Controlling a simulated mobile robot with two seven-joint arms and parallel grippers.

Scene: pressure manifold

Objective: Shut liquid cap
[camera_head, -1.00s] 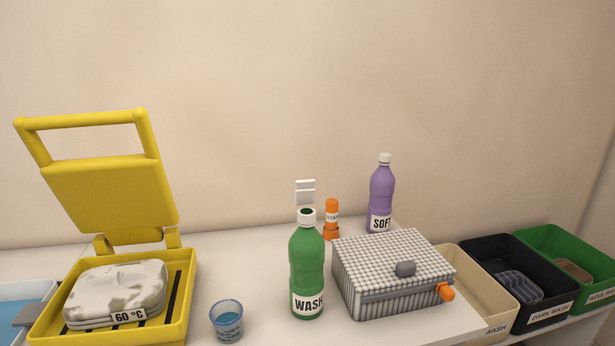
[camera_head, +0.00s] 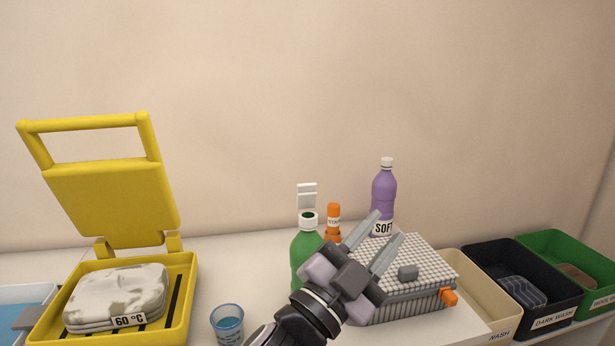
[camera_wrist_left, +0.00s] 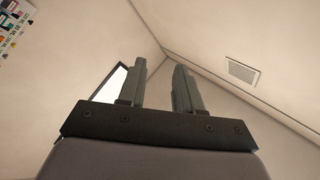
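The green wash bottle (camera_head: 303,255) stands upright on the table, its white flip cap (camera_head: 307,194) raised above the open neck (camera_head: 309,220). My left gripper (camera_head: 382,231) is in front of the bottle's lower right side and the checkered box, fingers apart and pointing up and right, with nothing between them. The gripper hides the bottle's label and lower body. In the left wrist view the two fingers (camera_wrist_left: 160,85) are also apart and empty, with only walls and ceiling beyond. My right gripper is not in view.
The checkered box (camera_head: 425,259) is right of the bottle. An orange bottle (camera_head: 333,218) and a purple SOFT bottle (camera_head: 384,190) stand behind. A blue cup (camera_head: 227,322) and an open yellow press (camera_head: 112,195) are left. Laundry bins (camera_head: 486,293) line the right.

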